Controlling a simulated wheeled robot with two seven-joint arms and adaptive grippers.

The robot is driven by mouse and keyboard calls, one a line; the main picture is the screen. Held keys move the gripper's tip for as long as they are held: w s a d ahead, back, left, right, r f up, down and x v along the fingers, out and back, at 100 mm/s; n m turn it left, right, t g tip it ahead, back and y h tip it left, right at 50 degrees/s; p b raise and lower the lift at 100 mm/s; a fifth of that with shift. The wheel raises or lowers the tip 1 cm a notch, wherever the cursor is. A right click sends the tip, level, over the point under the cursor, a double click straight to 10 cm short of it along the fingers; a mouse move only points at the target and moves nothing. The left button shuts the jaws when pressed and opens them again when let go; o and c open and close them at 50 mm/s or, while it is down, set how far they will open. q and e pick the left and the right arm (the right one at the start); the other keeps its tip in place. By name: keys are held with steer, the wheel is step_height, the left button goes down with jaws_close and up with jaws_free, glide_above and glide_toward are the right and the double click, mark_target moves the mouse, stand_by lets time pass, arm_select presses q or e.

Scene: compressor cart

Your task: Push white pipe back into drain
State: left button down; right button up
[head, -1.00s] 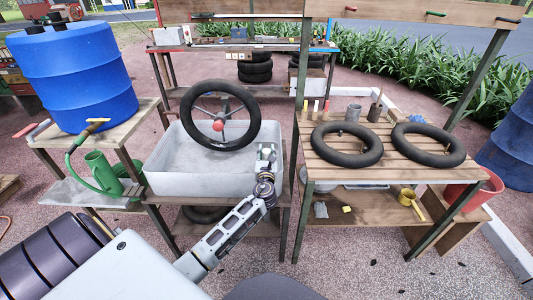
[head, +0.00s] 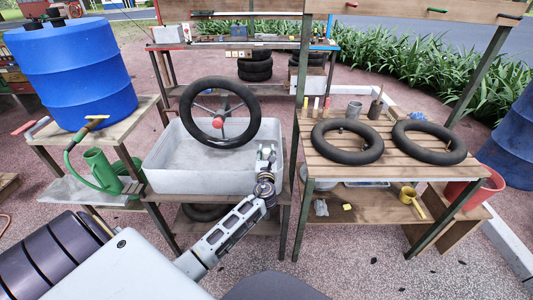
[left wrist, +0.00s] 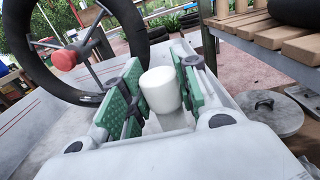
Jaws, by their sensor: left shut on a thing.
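The white pipe (left wrist: 161,88) shows in the left wrist view as a short, smooth cylinder between two green-padded fingers. My left gripper (head: 266,153) is shut on it at the front right corner of the grey basin (head: 170,172). The pipe stands roughly upright inside the basin. Its lower end and the drain are hidden, so I cannot tell whether they meet. My right gripper is in neither view.
A wheel (head: 251,96) with a red hub stands upright in the basin, left of my left gripper. A slatted table (head: 390,170) with two black tyres is to the right. A blue barrel (head: 75,80) and green watering can (head: 101,170) are at left.

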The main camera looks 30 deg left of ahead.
arm_select(q)
steer(key=shift+f+b, duration=0.4)
steer(key=shift+f, duration=0.2)
steer(key=c, duration=1)
jaws_free()
steer(key=shift+v, duration=6)
